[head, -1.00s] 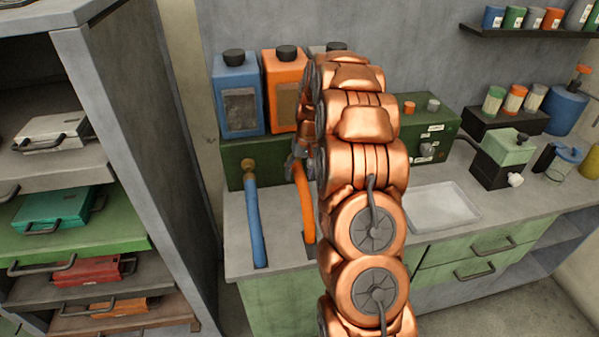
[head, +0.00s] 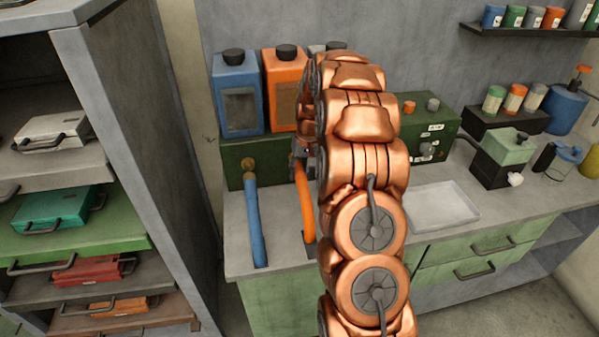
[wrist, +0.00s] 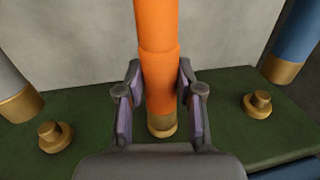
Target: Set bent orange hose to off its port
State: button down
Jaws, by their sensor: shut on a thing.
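The bent orange hose (head: 305,205) rises from the counter towards the green block in the head view. In the wrist view the orange hose (wrist: 157,75) runs down between my fingers to a brass end (wrist: 161,131) at the green block (wrist: 95,110). I cannot tell whether that end sits on its port or just in front of it. My gripper (wrist: 160,105) is shut on the orange hose near its brass end. In the head view my gripper (head: 302,148) is mostly hidden behind my arm.
A blue hose (head: 254,225) stands left of the orange one. In the wrist view a blue hose (wrist: 297,35) and a grey hose (wrist: 12,85) flank it, near bare brass ports (wrist: 257,104) (wrist: 55,136). Blue (head: 238,105) and orange (head: 283,90) bottles stand behind. A shelf unit (head: 130,120) is at left.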

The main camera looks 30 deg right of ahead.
aim_at(304, 184)
jog(key=shift+s, duration=0.1)
jog(key=shift+s+a+f+b, duration=0.1)
jog(key=shift+s+a+b, duration=0.15)
jog(key=shift+s+b, duration=0.25)
jog(key=shift+s+a+f+b, duration=0.1)
jog(key=shift+s+a+b, duration=0.1)
jog(key=shift+s+b, duration=0.25)
jog(key=shift+s+a+r+b, duration=0.1)
jog(key=shift+s+a+b, duration=0.25)
jog(key=shift+s+b, duration=0.3)
jog(key=shift+s+a+r+b, duration=0.1)
jog(key=shift+s+a+b, duration=0.3)
jog(key=shift+s, duration=0.35)
jog(key=shift+d, duration=0.1)
jog(key=c, duration=0.7)
grip_release()
jog(key=shift+s, duration=0.1)
jog(key=r, duration=0.4)
jog(key=d+r, duration=0.1)
jog(key=r, duration=0.7)
jog(key=shift+s+d, duration=0.3)
jog(key=shift+d, duration=0.1)
